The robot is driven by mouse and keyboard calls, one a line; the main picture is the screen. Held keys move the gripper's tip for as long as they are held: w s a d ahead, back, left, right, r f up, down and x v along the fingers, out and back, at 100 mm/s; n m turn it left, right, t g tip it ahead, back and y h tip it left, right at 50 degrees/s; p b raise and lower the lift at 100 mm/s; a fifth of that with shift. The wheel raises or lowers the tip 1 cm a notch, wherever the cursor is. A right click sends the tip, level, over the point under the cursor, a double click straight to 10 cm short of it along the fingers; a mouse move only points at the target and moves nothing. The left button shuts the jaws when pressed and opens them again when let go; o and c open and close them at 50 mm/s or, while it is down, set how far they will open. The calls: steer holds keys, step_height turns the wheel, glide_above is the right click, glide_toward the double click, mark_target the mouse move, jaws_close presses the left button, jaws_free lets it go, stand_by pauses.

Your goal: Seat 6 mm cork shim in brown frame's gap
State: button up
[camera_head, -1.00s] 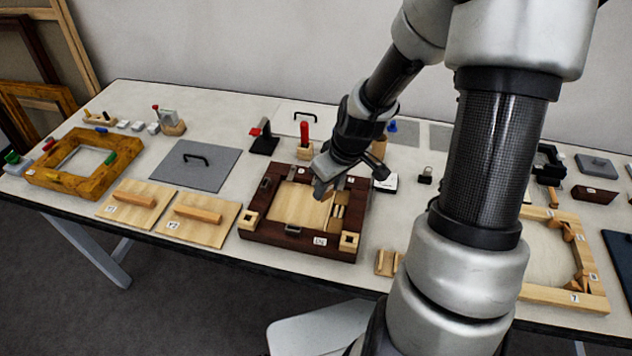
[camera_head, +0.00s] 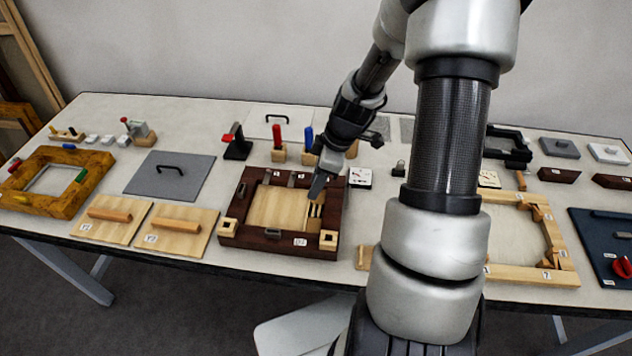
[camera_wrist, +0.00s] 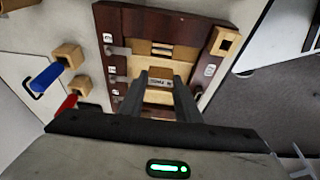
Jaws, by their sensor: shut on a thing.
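The dark brown frame (camera_head: 262,241) lies flat on the table with a pale wood panel (camera_head: 275,206) inside. A gap runs along the panel's right side, where pale strips (camera_head: 314,213) show. My gripper (camera_head: 318,190) is over the right part of the frame, by this gap. In the wrist view, my gripper (camera_wrist: 163,88) is shut on a small pale piece with a dark-lettered label, apparently the cork shim (camera_wrist: 162,82). The fingers hide much of it, and I cannot tell whether it touches the frame (camera_wrist: 150,25).
Red-handled (camera_head: 278,138) and blue-handled (camera_head: 308,140) tools stand in wooden blocks behind the frame. A white gauge (camera_head: 360,178) is to its right. Two boards with handles (camera_head: 178,228) and a grey plate (camera_head: 165,175) are left. A pale frame (camera_head: 535,272) lies right.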

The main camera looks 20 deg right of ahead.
step_height(320, 180, down, 6)
steer(key=b, duration=0.5)
steer(key=shift+r+b, duration=0.1)
steer(key=shift+b, duration=0.25)
steer(key=shift+f+b, duration=1.05)
steer(key=shift+b, duration=0.4)
stand_by(1.7)
steer(key=o, duration=1.2)
steer(key=shift+r, duration=0.1)
steer(key=p+v, duration=0.1)
steer(key=v, duration=1.6)
steer(key=shift+r, duration=0.1)
steer(key=shift+d, duration=0.1)
